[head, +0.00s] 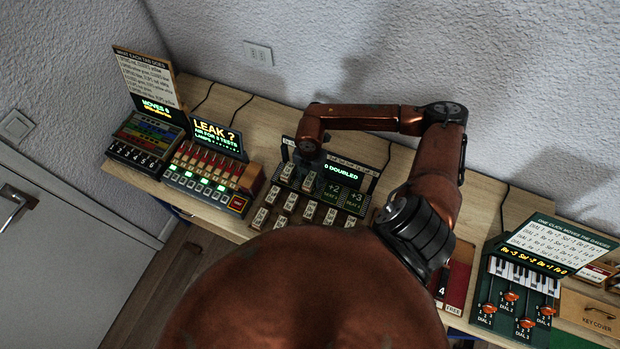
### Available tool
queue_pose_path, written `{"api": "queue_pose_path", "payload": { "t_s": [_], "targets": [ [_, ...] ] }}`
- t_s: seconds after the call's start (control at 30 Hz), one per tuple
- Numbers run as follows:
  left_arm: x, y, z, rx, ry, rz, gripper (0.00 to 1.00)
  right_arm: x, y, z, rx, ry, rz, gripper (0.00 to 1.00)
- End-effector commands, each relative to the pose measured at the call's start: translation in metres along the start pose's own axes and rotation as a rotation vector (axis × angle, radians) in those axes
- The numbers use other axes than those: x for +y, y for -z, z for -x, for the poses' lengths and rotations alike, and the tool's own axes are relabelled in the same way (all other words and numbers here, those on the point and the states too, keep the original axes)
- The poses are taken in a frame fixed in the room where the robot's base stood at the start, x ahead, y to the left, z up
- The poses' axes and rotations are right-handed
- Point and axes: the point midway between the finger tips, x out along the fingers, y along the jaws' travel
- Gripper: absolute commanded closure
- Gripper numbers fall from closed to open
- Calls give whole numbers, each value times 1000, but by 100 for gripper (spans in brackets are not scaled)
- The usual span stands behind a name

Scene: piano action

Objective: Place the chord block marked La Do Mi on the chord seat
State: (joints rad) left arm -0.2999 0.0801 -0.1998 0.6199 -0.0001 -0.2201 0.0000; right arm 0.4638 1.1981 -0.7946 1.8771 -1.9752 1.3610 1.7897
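Several small pale blocks with markings too small to read stand in rows on a dark rack (283,222) in the middle of the table. I cannot tell which is La Do Mi. Behind them is a green panel with squares labelled +2 (335,191) and +3 (355,199); their small lettering appears to say seat, but I cannot tell which place is the chord seat. My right gripper (303,168) points down over the back left of this rack, close to a pale block (309,182). Its fingers are too small and dark to read. My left gripper is not in view.
A display (342,174) reads 0 DOUBLED. Left stand a LEAK? console (211,180) and a numbered-key console (146,143). Right are a keyboard panel with dials (520,295) and a KEY COVER box (592,312). My arm hides the table's front middle.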

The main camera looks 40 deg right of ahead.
Motion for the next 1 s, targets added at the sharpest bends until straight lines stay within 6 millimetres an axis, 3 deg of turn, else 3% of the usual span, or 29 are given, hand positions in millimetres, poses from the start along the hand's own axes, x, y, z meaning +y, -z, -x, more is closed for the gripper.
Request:
{"api": "queue_pose_path", "payload": {
  "t_s": [0.5,0.7,1.0],
  "targets": [
    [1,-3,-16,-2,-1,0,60,1,-1,97,-3,-3,0,60],
    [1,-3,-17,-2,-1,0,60,0,0,113,-1,-2,1,60],
    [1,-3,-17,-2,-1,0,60,0,0,115,-1,-1,1,60]
  ]
}}
